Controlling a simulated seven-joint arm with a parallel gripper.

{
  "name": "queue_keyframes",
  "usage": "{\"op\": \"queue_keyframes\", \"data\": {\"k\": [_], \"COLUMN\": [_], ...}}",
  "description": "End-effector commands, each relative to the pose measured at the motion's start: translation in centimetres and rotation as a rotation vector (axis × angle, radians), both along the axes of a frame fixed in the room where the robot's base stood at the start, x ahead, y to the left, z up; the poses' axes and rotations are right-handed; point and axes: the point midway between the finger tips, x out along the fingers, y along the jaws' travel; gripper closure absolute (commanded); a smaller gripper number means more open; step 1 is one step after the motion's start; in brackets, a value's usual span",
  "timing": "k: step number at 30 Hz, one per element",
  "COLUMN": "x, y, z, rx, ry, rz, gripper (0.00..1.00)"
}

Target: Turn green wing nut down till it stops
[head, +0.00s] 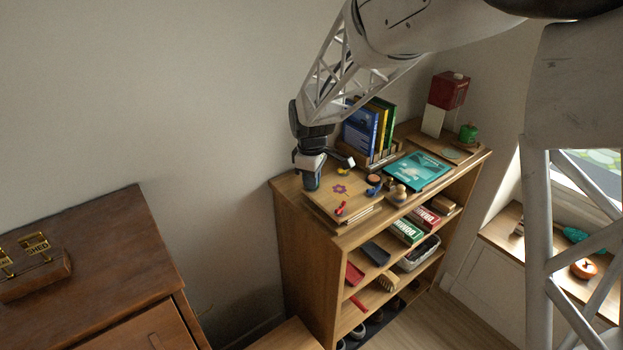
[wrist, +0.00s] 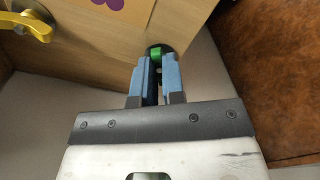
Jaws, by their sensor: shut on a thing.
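A wooden press board (head: 326,198) with a purple flower mark (head: 340,189) lies on top of the shelf unit, at its left end. My gripper (head: 311,186) points down at the board's far left corner and hides the green wing nut in the head view. In the wrist view, the blue fingers of my gripper (wrist: 157,66) are shut on the green wing nut (wrist: 156,52), of which only a small green part shows between the tips. A yellow wing nut (wrist: 32,22) is at another corner of the board. A red wing nut (head: 341,208) sits at the near corner.
A blue item (head: 374,190) and a wooden stamp-like object (head: 398,192) stand right of the board. A brown cabinet (head: 90,255) is at left, with a gap before the shelf unit (head: 303,250).

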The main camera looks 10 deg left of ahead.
Motion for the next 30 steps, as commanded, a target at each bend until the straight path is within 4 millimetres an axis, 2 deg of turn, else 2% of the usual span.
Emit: {"op": "queue_keyframes", "data": {"k": [18, 30], "x": [0.02, 0.01], "y": [0.0, -0.01], "z": [0.08, 0.04], "rx": [0.0, 0.0], "ry": [-0.001, 0.0], "rz": [-0.56, -0.737], "gripper": [1.0, 1.0]}}
